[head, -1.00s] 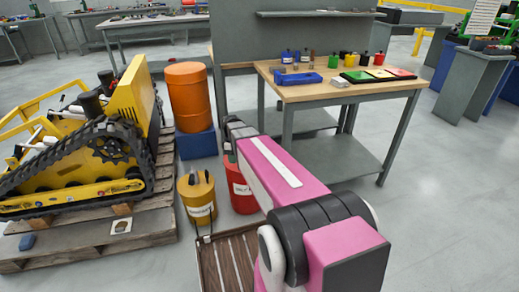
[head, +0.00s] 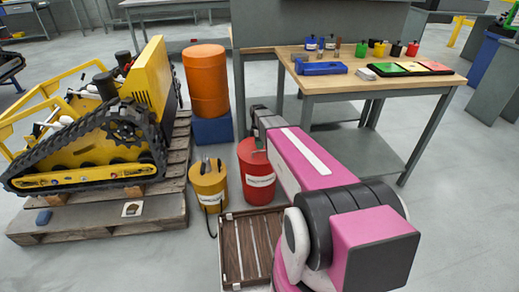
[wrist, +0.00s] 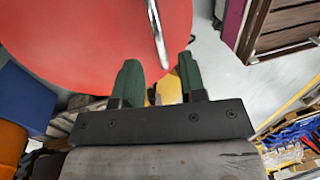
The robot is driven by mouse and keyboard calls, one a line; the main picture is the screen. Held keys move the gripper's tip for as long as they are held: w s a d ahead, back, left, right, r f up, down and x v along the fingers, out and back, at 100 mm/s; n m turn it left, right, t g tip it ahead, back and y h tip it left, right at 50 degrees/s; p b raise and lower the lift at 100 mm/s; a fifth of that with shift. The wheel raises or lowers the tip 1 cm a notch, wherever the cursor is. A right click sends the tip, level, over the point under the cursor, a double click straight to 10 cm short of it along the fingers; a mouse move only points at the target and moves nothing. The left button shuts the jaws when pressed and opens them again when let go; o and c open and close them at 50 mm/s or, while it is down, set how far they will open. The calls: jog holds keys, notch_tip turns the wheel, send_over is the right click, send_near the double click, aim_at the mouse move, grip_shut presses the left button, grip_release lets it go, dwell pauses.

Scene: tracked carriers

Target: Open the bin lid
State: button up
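A red bin (head: 256,178) with a white label stands on the floor beside my arm, its lid (head: 255,152) on top. In the wrist view the red lid (wrist: 80,40) fills the upper left, and a thin metal handle (wrist: 157,35) rises from it. My gripper (wrist: 158,62) has two green fingers held apart, with nothing between them. The handle's end shows near the gap between the fingertips, but I cannot tell whether they touch. A yellow bin (head: 209,188) with a label and dark handle stands to the left of the red bin. The gripper is not clearly visible in the head view.
A slatted wooden crate (head: 230,250) lies in front of the bins. An orange drum (head: 206,80) on a blue base (head: 212,130) stands behind. A tracked yellow machine (head: 95,140) sits on a pallet (head: 110,222) at left. A workbench (head: 335,88) is at right.

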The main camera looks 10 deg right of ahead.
jog(key=shift+s+f, duration=0.15)
jog(key=shift+f, duration=0.6)
jog(key=shift+s+f, duration=0.15)
jog(key=shift+f, duration=0.6)
grip_shut()
jog(key=shift+r, duration=0.1)
